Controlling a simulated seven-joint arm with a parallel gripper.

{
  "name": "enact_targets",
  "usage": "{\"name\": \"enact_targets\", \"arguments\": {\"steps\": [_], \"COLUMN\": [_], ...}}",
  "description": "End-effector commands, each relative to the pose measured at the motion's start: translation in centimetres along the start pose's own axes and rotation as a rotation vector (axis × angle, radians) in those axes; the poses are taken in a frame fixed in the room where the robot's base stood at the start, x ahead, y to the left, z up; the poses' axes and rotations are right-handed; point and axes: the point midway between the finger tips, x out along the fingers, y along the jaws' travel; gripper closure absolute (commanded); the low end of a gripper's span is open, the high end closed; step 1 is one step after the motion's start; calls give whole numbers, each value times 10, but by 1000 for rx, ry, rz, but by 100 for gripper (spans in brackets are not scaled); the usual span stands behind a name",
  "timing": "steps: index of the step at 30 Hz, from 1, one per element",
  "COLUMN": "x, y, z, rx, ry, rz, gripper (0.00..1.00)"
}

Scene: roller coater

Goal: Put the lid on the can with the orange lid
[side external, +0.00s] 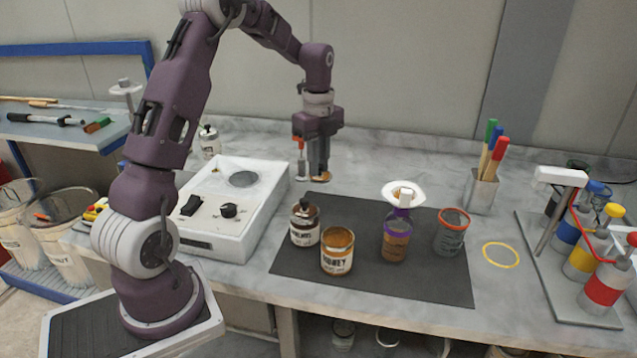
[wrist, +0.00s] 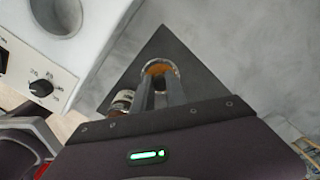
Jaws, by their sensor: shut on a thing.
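My gripper (side external: 319,178) points down above the counter behind the black mat. On the mat stand an amber-topped can labelled honey (side external: 337,260) and a grey can with an orange-red rim (side external: 450,235). The gripper is well above and behind both.
A white hotplate (side external: 228,208) stands left. A brush holder (side external: 481,192) and bottle rack (side external: 560,270) stand right.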

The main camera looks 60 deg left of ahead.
Motion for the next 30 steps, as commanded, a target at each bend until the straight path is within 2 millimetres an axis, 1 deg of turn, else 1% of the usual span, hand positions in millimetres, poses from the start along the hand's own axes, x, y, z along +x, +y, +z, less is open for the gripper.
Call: {"name": "enact_targets", "arguments": {"steps": [2,4,5,7,8,9,11,12,15,18,22,26,30], "x": [-11,-20,-23,-32,-36,-41,-47,-51,-58,-61,-57,-42,-24], "y": [2,7,10,21,27,36,50,61,85,99,104,105,104], "z": [-9,-27,-37,-64,-76,-93,-116,-130,-156,-170,-174,-174,-173], "rx": [3,6,8,9,9,9,10,9,7,3,0,-1,-1], "ry": [0,1,2,2,2,2,2,2,1,0,0,0,0], "rz": [-2,-1,-1,-1,-2,-2,-1,-1,0,1,2,5,4], "gripper": [100,100,100,100,100,100,100,100,100,100,100,100,100]}}
